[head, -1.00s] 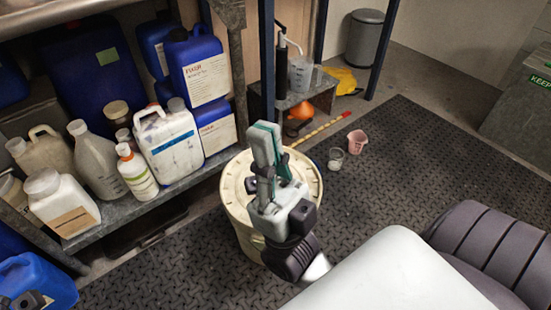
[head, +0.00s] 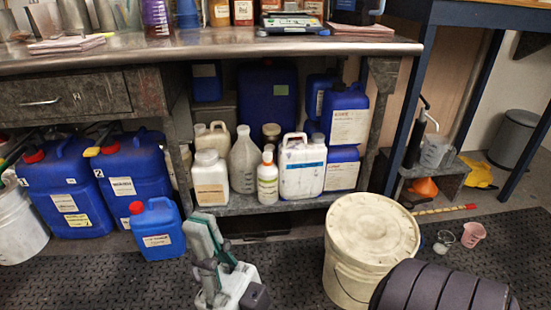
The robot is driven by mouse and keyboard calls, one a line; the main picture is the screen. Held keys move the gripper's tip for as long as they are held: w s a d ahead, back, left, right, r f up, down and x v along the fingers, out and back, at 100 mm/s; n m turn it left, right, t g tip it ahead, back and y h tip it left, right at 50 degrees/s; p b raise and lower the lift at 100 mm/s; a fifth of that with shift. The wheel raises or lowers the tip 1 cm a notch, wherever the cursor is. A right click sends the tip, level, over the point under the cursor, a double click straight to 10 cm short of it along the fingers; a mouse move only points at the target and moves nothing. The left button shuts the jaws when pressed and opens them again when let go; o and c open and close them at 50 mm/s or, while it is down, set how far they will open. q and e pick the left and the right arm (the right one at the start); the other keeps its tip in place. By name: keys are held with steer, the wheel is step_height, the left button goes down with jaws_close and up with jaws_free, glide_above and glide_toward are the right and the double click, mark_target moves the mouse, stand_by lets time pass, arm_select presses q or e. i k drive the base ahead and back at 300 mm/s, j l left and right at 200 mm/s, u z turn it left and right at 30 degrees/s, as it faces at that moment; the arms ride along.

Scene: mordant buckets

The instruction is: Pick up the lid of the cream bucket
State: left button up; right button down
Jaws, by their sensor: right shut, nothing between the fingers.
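The cream bucket (head: 350,283) stands on the dark mat at the lower right of the head view. Its round cream lid (head: 372,225) sits on top and looks stained. My right gripper (head: 205,222) is at the bottom, to the left of the bucket and apart from the lid. Its fingers are shut with nothing between them. My left gripper is not in view. The bucket's lower right side is hidden behind my dark arm part.
A metal workbench (head: 250,44) spans the back, with bottles and jugs on its lower shelf. Blue canisters (head: 65,190) and a small blue jug (head: 157,229) stand at left. A pink beaker (head: 473,234) and a clear cup (head: 443,241) sit right of the bucket. Mat shows between gripper and bucket.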

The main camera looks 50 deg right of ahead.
mark_target(372, 232)
steer(key=k+l+u, duration=0.1)
steer(key=l+u, duration=0.25)
steer(key=k+l+u, duration=0.15)
steer(key=l+u, duration=0.25)
steer(key=k+l+u, duration=0.2)
steer(key=u, duration=0.15)
steer(key=k+l+u, duration=0.25)
steer(key=u, duration=0.15)
steer(key=k+l, duration=0.6)
steer(key=k, duration=0.15)
steer(key=k+l, duration=1.2)
steer(key=k, duration=0.25)
